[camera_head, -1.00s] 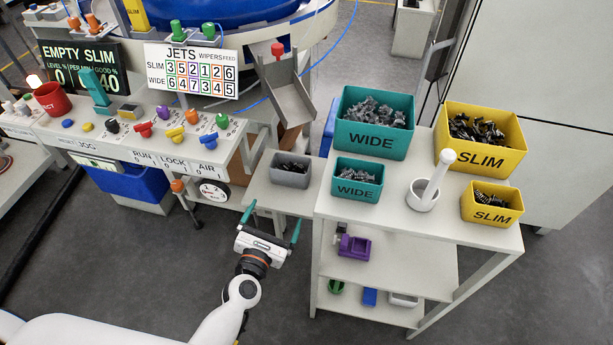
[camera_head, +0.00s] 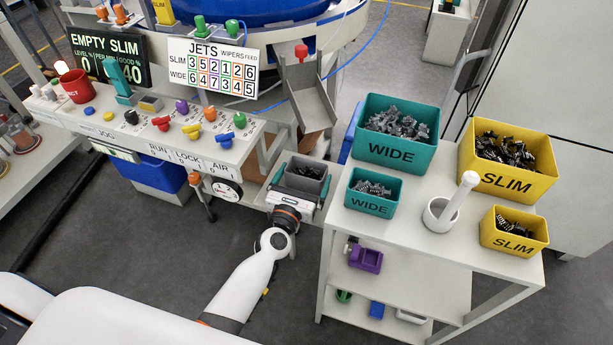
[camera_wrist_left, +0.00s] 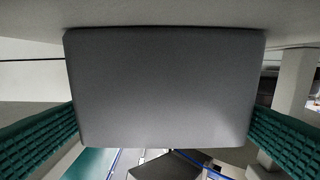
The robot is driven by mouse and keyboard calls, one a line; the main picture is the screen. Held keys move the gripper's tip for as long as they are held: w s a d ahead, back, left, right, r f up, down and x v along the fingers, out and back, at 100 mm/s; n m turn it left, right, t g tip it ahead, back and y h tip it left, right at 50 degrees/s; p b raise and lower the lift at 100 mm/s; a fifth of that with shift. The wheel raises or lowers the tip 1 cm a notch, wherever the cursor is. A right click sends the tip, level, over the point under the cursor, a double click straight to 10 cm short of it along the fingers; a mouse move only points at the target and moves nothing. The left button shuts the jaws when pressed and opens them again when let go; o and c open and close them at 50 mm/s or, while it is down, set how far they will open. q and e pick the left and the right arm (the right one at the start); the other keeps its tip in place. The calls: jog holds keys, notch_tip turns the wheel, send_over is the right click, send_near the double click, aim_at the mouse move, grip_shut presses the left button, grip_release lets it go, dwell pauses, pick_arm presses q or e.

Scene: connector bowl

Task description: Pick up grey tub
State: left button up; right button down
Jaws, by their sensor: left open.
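The grey tub (camera_head: 306,172) holds dark small parts and stands on a small light shelf beneath the metal chute. My left gripper (camera_head: 301,186) is at the tub, with one green finger on each side of it. In the left wrist view the tub's plain grey wall (camera_wrist_left: 165,88) fills the middle. The green ribbed fingers of my left gripper (camera_wrist_left: 160,132) show at the left and right edges. The jaws are open around the tub; a contact with its sides cannot be made out. My right gripper is not in view.
A white cart (camera_head: 400,218) stands to the right, bearing teal WIDE bins (camera_head: 388,153), yellow SLIM bins (camera_head: 490,183) and a white mortar with pestle (camera_head: 440,214). The metal chute (camera_head: 309,100) hangs just behind the tub. The control panel (camera_head: 215,150) lies to the left.

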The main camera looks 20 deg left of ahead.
aim_at(310, 164)
pick_arm(q)
jog(key=w, duration=0.4)
jog(key=shift+f, duration=0.25)
jog(key=shift+w, duration=0.25)
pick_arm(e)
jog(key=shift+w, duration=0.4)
pick_arm(q)
jog(key=shift+c, duration=0.3)
jog(key=c, duration=0.7)
jog(key=shift+o, duration=0.2)
jog(key=shift+r, duration=0.15)
